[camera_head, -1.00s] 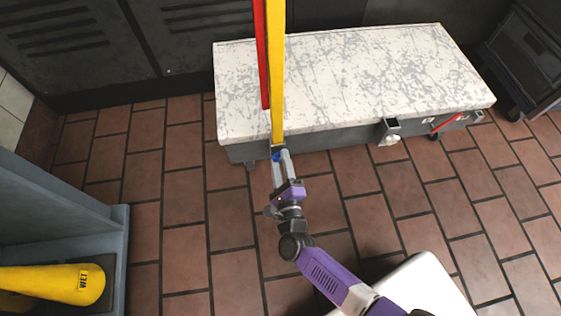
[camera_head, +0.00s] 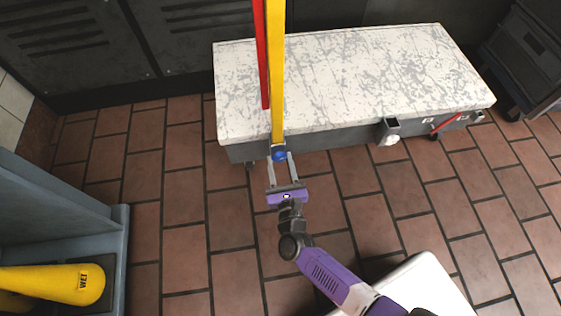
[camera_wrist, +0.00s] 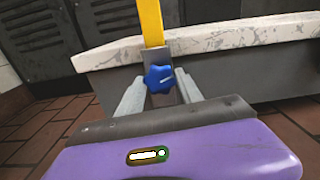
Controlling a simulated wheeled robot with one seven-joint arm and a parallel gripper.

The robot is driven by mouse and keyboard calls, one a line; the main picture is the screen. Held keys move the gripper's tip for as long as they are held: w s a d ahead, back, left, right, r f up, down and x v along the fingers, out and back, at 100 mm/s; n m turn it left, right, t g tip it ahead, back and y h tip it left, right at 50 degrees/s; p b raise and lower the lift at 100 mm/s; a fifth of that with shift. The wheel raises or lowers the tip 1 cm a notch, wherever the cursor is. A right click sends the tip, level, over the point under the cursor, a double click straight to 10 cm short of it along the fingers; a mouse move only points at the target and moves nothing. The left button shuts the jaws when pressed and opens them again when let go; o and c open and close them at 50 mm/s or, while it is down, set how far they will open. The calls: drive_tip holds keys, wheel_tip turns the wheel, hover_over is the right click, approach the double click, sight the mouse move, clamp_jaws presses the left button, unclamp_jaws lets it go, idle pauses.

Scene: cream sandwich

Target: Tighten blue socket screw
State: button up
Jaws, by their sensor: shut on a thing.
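The blue socket screw (camera_head: 279,155) is a lobed knob on the front side of the bench, at the foot of the upright yellow bar (camera_head: 277,80). In the wrist view the blue screw (camera_wrist: 158,78) sits between my two grey fingers, with a pale streak on its face. My gripper (camera_head: 280,158) reaches up to it from below in the head view, one finger on each side, shut on the knob. The exact finger contact is too small to see.
A worn white-topped bench (camera_head: 350,85) stands behind the screw. A thin red bar (camera_head: 262,60) is left of the yellow one. A bracket (camera_head: 388,130) and a red handle (camera_head: 446,124) are on the bench front. A yellow wet-floor sign (camera_head: 50,284) lies in a grey-blue cabinet at lower left. Tiled floor is clear.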

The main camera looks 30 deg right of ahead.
drive_tip(key=m, duration=0.3)
drive_tip(key=shift+f, duration=0.1)
drive_tip(key=shift+m, duration=0.5)
drive_tip(key=o, duration=1.4)
drive_tip(key=shift+c, duration=0.2)
drive_tip(key=shift+s, duration=0.1)
drive_tip(key=p+v, duration=0.1)
drive_tip(key=v, duration=0.6)
drive_tip(key=shift+s+p, duration=0.3)
drive_tip(key=shift+p, duration=0.1)
drive_tip(key=shift+a, duration=0.1)
